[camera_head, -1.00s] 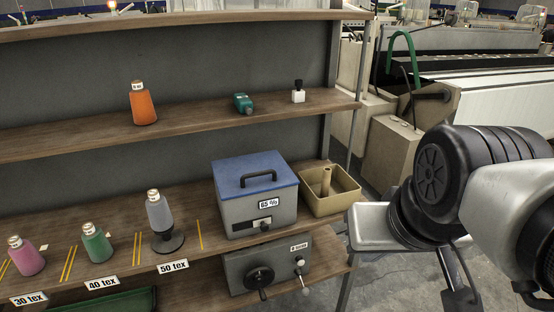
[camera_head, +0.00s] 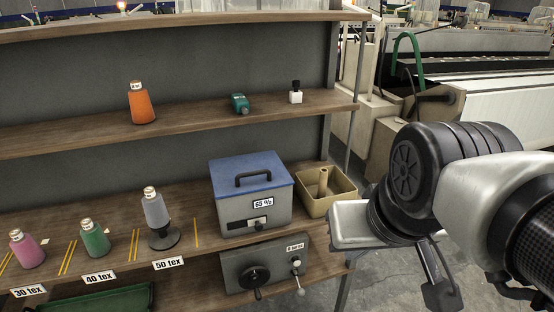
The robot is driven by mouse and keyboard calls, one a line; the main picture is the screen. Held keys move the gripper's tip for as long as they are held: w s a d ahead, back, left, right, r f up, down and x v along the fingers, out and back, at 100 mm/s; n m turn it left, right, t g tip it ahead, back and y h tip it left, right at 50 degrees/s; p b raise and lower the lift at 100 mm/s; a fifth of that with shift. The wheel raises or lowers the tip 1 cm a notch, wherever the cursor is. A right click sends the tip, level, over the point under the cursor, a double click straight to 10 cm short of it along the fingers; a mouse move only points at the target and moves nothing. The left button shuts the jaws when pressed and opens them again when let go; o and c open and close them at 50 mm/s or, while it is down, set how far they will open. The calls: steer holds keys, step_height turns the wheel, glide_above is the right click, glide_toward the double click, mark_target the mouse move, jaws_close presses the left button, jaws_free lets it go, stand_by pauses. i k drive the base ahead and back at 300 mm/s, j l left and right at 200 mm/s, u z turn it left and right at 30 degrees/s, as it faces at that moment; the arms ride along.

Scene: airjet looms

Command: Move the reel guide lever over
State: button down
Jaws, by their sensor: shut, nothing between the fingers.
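The reel (camera_head: 262,268) is a grey box on the lower shelf, with a round black crank wheel (camera_head: 255,279) on its front. To the right of the wheel is a small lever (camera_head: 298,276) with light round knobs, just below a white label. I take it to be the reel guide lever; it hangs nearly straight down, leaning slightly right at its bottom. My arm reaches in from the right, its pale end section right of the lever and apart from it in the picture. I cannot make out any fingertips of my gripper.
Above the reel stands a grey box with a blue lid (camera_head: 251,190), and beside it an open tan bin (camera_head: 328,197). Thread cones (camera_head: 155,212) stand on the left of that shelf. A shelf post (camera_head: 344,290) is right of the reel. Looms (camera_head: 480,100) fill the back right.

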mark_target(300, 292)
steer(key=i, duration=0.4)
steer(key=k+l+u, duration=0.5)
steer(key=l, duration=0.2)
steer(key=i+l+u, duration=0.1)
steer(key=l+u, duration=0.25)
steer(key=l, duration=0.25)
steer(key=l+u, duration=0.35)
steer(key=l, duration=0.25)
steer(key=j+z, duration=0.1)
steer(key=i+j, duration=0.05)
